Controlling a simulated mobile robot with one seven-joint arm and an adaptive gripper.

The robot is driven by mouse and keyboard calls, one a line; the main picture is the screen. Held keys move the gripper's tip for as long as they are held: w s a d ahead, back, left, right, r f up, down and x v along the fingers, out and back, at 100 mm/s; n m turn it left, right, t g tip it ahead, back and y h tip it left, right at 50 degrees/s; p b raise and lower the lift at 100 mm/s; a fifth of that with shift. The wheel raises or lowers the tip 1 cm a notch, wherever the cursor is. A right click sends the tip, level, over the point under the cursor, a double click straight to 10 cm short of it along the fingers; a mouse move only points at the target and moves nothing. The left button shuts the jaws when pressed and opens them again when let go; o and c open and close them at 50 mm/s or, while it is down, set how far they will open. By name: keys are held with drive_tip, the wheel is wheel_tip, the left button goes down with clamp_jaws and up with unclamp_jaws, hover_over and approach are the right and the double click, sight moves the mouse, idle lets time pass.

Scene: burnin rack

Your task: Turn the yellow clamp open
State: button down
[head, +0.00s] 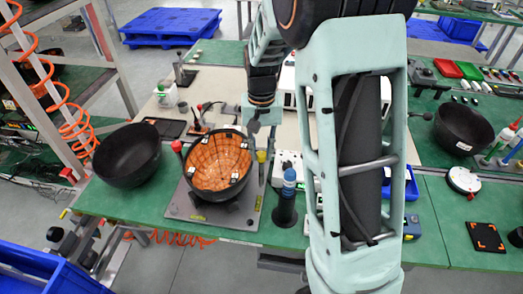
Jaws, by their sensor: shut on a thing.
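The yellow clamp (261,157) is a small yellow-topped post at the right rim of a black bowl with an orange, grid-lined inside (222,158). The bowl sits in a grey fixture plate (208,214) on the green bench. My gripper (257,136) reaches down from my pale green arm just above and at the yellow clamp. It is small and dark here, and its fingers are hard to make out. It is shut on the clamp's top; how far the clamp is turned cannot be told.
A red-topped clamp (177,147) stands at the bowl's left rim. An empty black bowl (127,156) is to the left. A blue-capped dark post (288,192) stands close on the right. My arm hides much of the bench right of it. Another black bowl (462,129) is farther right.

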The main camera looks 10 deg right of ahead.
sight(261, 154)
idle(0.5)
drive_tip(key=c, duration=1.7)
unclamp_jaws()
wheel_tip(261, 154, up, 12)
